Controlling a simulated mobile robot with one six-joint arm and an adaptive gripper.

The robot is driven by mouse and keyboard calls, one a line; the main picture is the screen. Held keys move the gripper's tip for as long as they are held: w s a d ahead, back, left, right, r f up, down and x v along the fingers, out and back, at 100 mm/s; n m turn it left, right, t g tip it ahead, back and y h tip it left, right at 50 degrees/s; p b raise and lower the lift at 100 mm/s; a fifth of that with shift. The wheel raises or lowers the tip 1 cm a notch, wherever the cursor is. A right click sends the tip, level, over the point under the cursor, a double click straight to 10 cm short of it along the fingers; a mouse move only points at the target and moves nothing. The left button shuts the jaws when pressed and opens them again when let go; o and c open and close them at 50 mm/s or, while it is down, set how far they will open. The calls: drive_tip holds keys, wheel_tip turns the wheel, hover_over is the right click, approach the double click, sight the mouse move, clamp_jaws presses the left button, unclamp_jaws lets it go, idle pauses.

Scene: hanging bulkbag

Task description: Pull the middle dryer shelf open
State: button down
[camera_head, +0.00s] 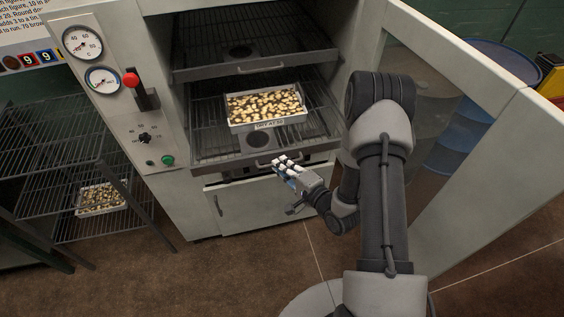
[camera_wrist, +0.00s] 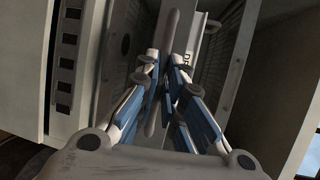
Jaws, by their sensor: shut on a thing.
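The middle dryer shelf (camera_head: 217,143) is a dark wire rack inside the open cabinet in the head view. It carries a labelled tray of sliced pieces (camera_head: 266,106). A handle runs along its front edge; in the wrist view the handle (camera_wrist: 173,25) is a pale bar running between my fingers. My gripper (camera_head: 284,163) is at the front edge of this shelf, and its fingers (camera_wrist: 168,82) are shut on the handle. The fingers hide part of the handle. How far the shelf stands out of the cabinet is hard to tell.
An upper shelf (camera_head: 250,55) with its own handle is above. The open cabinet door (camera_head: 470,150) stands to the right of my arm. A wire rack (camera_head: 55,150) with another tray (camera_head: 101,197) stands left. A blue drum (camera_head: 460,130) is behind the door. Floor before the cabinet is clear.

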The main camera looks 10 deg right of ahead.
idle(0.3)
drive_tip(key=c, duration=2)
unclamp_jaws()
drive_tip(key=v, duration=1.2)
drive_tip(key=shift+r, duration=0.1)
